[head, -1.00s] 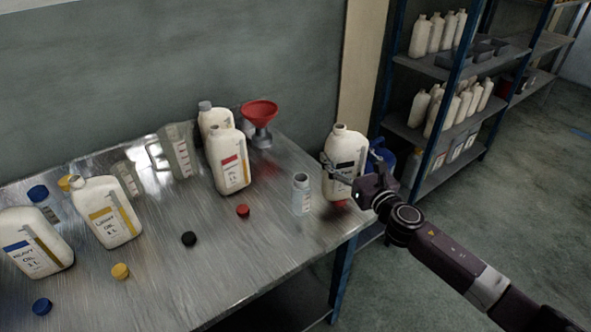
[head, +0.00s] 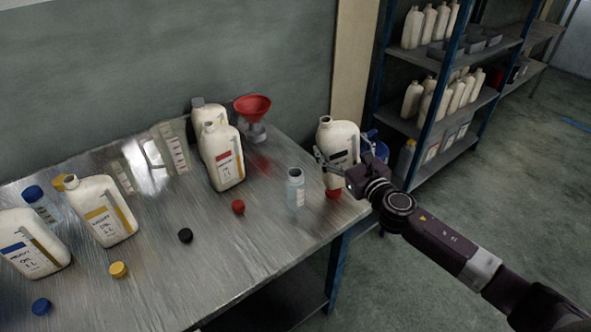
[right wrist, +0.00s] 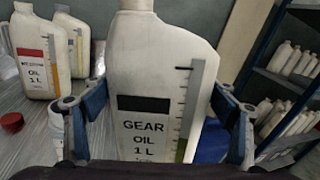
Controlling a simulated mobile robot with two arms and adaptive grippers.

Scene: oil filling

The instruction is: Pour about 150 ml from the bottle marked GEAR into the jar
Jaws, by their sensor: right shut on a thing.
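The white GEAR bottle (head: 338,150), with a black label band, is in my right gripper (head: 343,170) at the table's right end. The gripper's fingers are shut on the bottle's sides. The bottle is held above the table, nearly upright, its open neck leaning slightly left. In the right wrist view the bottle (right wrist: 150,95) shows "GEAR OIL 1 L" and a level strip with green in its lower part. The small clear jar (head: 295,190) stands open on the table just left of the bottle. My left gripper is not in view.
A red-labelled bottle (head: 222,160) stands left of the jar, with a red funnel (head: 252,108) behind. A red cap (head: 238,206) and black cap (head: 185,236) lie in front. Yellow- and blue-labelled bottles are further left. Something red (head: 333,194) shows under the held bottle.

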